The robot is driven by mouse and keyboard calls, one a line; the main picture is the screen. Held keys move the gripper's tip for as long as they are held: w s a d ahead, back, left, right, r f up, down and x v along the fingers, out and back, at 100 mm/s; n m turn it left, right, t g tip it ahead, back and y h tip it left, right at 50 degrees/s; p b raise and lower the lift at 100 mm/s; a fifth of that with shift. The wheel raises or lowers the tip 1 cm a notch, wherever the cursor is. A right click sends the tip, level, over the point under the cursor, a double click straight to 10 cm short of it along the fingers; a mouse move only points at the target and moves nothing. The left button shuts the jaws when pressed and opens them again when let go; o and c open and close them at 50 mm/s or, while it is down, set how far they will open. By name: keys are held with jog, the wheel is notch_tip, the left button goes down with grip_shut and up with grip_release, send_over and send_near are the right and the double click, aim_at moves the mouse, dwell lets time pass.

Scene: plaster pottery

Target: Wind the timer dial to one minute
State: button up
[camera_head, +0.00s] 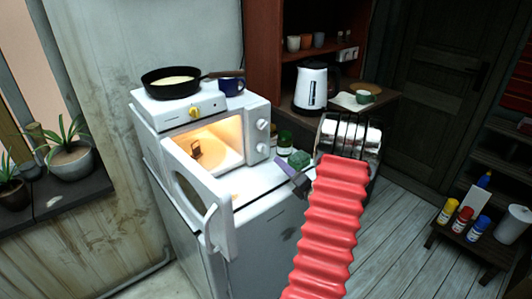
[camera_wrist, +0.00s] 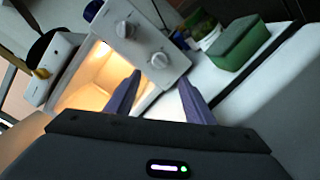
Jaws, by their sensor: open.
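A white microwave (camera_head: 258,110) stands on a white-topped cabinet with its door (camera_head: 192,178) swung open and its inside lit. Two round dials sit on its front panel, an upper dial (camera_head: 262,125) and a lower dial (camera_head: 262,148). I see no readable label saying which is the timer. In the wrist view the upper dial (camera_wrist: 127,29) is farther off, and the lower dial (camera_wrist: 159,61) lies just beyond and between my fingertips. My gripper (camera_wrist: 160,78) is open and empty, apart from the dial. In the head view it (camera_head: 286,172) is right of the open door.
A green sponge (camera_wrist: 241,44) and jars (camera_head: 284,142) stand right of the microwave. A toaster (camera_head: 349,135) stands behind my red arm.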

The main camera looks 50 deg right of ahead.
aim_at(265, 150)
jog(key=x, duration=1.2)
jog(key=shift+w, duration=0.1)
jog(key=shift+c, duration=0.3)
jog(key=c, duration=1)
